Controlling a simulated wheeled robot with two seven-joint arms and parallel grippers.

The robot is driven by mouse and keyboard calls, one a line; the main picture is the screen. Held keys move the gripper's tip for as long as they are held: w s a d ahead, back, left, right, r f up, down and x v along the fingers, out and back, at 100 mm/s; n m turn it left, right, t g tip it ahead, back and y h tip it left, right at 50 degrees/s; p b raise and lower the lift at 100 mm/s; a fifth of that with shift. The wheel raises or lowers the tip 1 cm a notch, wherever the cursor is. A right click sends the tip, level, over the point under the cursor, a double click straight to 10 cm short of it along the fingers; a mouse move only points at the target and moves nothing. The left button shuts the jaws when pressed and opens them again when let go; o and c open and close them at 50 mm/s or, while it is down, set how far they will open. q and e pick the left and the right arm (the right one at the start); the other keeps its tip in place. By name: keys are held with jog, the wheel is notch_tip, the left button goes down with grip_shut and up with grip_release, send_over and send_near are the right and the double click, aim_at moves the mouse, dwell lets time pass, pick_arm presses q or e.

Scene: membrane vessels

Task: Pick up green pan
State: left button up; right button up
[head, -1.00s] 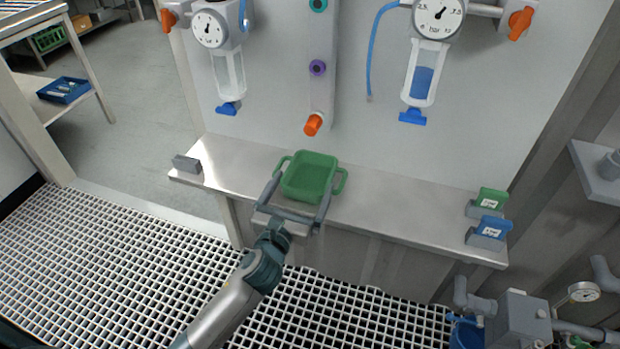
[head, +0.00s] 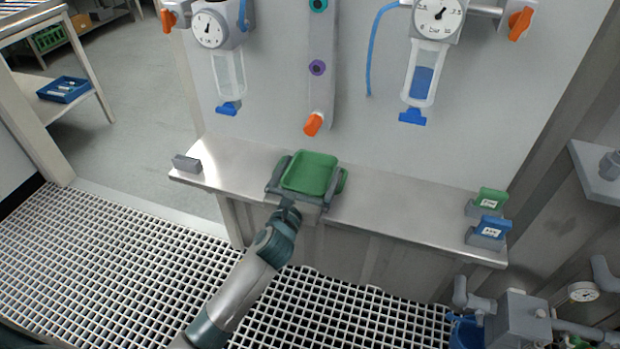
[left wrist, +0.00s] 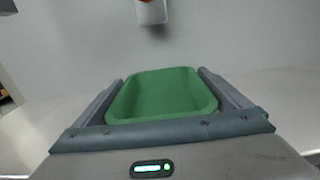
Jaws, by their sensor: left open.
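The green pan (head: 309,173) is a shallow rectangular tray with side handles. It sits on the steel ledge below the grey panel. My left gripper (head: 308,170) is open, with one finger along each side of the pan. In the left wrist view the pan (left wrist: 162,95) lies between the two fingers (left wrist: 162,90), with small gaps showing beside its rim. The fingers cover most of the handles; part of the right handle shows in the head view. Whether the fingers touch the handles cannot be told. My right gripper is not in view.
The steel ledge (head: 395,205) is clear on both sides of the pan. An orange-tipped outlet (head: 313,124) hangs above and behind it. A grey block (head: 187,163) stands at left; green (head: 492,201) and blue (head: 491,227) tags stand at right.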

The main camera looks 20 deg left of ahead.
aim_at(310, 182)
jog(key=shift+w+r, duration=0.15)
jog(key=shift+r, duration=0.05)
pick_arm(q)
jog(key=c, duration=1.2)
jog(key=shift+r, duration=0.15)
jog(key=shift+s+r, duration=0.15)
jog(key=shift+r, duration=0.2)
notch_tip(310, 182, up, 7)
jog(key=p, duration=0.2)
jog(key=s, duration=1.3)
jog(key=s+f+b, duration=0.1)
jog(key=s, duration=0.5)
jog(key=shift+s+a, duration=0.35)
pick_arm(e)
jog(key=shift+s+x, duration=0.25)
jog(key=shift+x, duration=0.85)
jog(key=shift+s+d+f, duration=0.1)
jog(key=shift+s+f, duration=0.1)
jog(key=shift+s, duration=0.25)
